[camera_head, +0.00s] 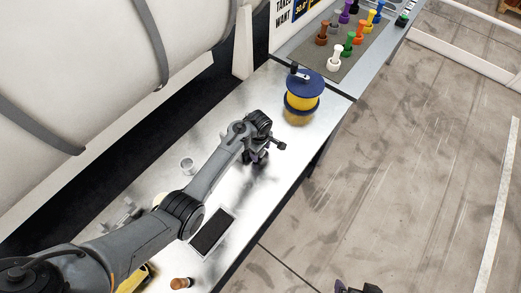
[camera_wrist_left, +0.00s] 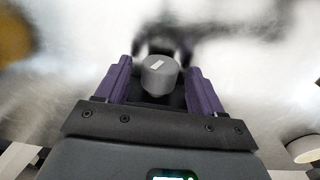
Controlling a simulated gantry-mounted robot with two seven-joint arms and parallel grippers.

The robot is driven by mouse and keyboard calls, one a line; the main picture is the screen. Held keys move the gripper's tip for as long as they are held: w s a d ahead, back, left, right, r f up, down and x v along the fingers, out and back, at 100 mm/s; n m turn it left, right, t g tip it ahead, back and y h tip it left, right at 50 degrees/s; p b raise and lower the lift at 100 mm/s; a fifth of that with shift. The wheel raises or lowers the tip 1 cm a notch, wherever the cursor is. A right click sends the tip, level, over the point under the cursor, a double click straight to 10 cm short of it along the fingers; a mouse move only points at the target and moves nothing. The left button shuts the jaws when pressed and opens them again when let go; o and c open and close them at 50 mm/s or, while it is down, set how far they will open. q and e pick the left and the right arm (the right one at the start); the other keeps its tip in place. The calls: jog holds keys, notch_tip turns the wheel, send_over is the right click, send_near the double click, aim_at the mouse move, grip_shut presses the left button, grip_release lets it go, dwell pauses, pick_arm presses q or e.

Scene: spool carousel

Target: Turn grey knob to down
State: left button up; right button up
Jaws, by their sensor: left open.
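In the left wrist view a round grey knob (camera_wrist_left: 159,78) with a short white mark on its top lies between the two purple fingers of my left gripper (camera_wrist_left: 160,82). The fingers stand apart on either side of the knob, with a gap showing. In the head view my left gripper (camera_head: 258,157) is low over the metal table; the knob cannot be made out there. My right gripper (camera_head: 358,287) shows only in part at the bottom edge.
A blue and yellow spool (camera_head: 303,92) stands at the table's far end. Several coloured pegs stand on a grey mat (camera_head: 316,63) beyond it. A clear cup (camera_head: 187,165), a dark panel (camera_head: 212,232) and a brown-topped piece (camera_head: 181,283) are nearer.

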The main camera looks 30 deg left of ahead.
pick_arm(q)
jog(key=c, duration=1.1)
jog(key=t+p, duration=0.1)
jog(key=p, duration=0.1)
jog(key=t+p, duration=0.1)
jog(key=p, duration=0.1)
jog(key=shift+s+r+h, duration=0.2)
jog(key=shift+s+h, duration=0.1)
jog(key=shift+s, duration=0.05)
jog(key=shift+f+t+p, duration=0.1)
jog(key=shift+t+p, duration=0.25)
jog(key=shift+t, duration=0.15)
jog(key=shift+f+t+p, duration=0.15)
jog(key=shift+t+p, duration=0.15)
jog(key=shift+t, duration=0.3)
jog(key=o, duration=1.1)
jog(key=shift+f, duration=0.1)
